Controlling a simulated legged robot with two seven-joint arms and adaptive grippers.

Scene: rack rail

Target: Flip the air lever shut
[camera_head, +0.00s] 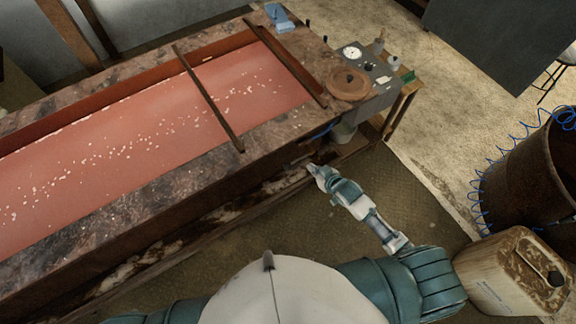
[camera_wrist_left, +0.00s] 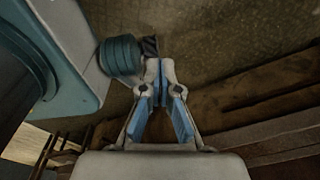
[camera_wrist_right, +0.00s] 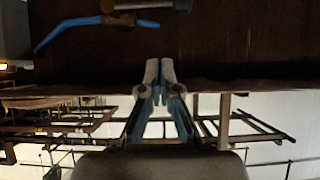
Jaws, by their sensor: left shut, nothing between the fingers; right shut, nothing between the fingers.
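My right gripper (camera_head: 314,170) is beside the front side of the long trough bench (camera_head: 160,205), near its right end. The right wrist view shows its fingertips (camera_wrist_right: 159,68) shut and empty before a dark brown surface. Above them there, a grey pipe with a brass-coloured fitting (camera_wrist_right: 108,6) runs along the top edge. A bent blue piece (camera_wrist_right: 68,28) and a short blue part (camera_wrist_right: 148,23) lie just below it; I cannot tell which is the air lever. The fingertips are apart from them. My left gripper (camera_wrist_left: 160,80) is shut and empty, low beside my body.
A gauge box (camera_head: 365,75) and a round brown lid (camera_head: 348,83) are at the bench's right end. A rusty drum (camera_head: 540,170) with blue coiled hose and a dirty jerrycan (camera_head: 500,270) stand at the right. The floor (camera_head: 405,195) between is clear.

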